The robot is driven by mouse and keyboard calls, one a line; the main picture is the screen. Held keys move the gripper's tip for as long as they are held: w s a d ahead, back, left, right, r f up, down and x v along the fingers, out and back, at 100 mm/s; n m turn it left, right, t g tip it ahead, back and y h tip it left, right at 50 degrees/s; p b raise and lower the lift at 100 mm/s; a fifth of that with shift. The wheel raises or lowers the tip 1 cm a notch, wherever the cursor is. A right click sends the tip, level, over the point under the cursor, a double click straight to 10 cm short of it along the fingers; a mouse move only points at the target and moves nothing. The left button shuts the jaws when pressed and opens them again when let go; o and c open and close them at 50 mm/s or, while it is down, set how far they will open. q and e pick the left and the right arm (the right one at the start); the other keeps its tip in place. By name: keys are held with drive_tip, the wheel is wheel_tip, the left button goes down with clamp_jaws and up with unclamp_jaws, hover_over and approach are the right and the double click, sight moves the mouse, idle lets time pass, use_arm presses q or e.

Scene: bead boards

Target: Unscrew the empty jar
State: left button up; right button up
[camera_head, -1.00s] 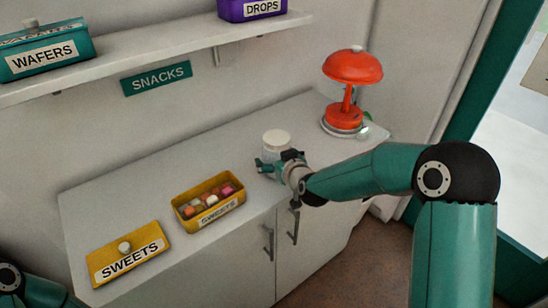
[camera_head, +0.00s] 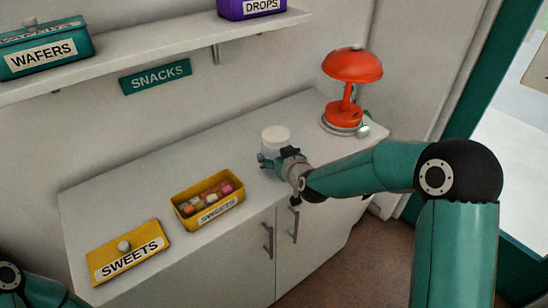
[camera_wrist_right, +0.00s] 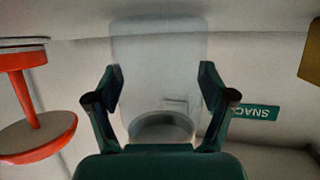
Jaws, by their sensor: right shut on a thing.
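The jar (camera_head: 275,147) is clear and looks empty, with a pale lid (camera_head: 276,134), on the white counter or just above it; I cannot tell which. My right gripper (camera_head: 276,161) is shut on the jar's body from the front. In the right wrist view the see-through jar (camera_wrist_right: 160,60) fills the gap between the two fingers of my right gripper (camera_wrist_right: 163,86). That view is upside down, and the lid is hard to make out there. My left gripper is out of view; only part of my left arm shows at the lower left.
A red lamp (camera_head: 351,68) stands behind the jar to the right. A yellow open box (camera_head: 185,219) of sweets and its yellow lid (camera_head: 150,240) lie to the left on the counter (camera_head: 100,205). A shelf (camera_head: 160,52) with tins hangs above.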

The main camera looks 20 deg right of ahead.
sight(273, 128)
wheel_tip(273, 128, up, 8)
drive_tip(key=shift+r+p, duration=0.2)
drive_tip(key=shift+p, duration=0.45)
wheel_tip(273, 128, up, 11)
drive_tip(key=p, duration=0.6)
drive_tip(key=shift+r, duration=0.15)
drive_tip(key=o, duration=0.8)
drive_tip(key=c, duration=1)
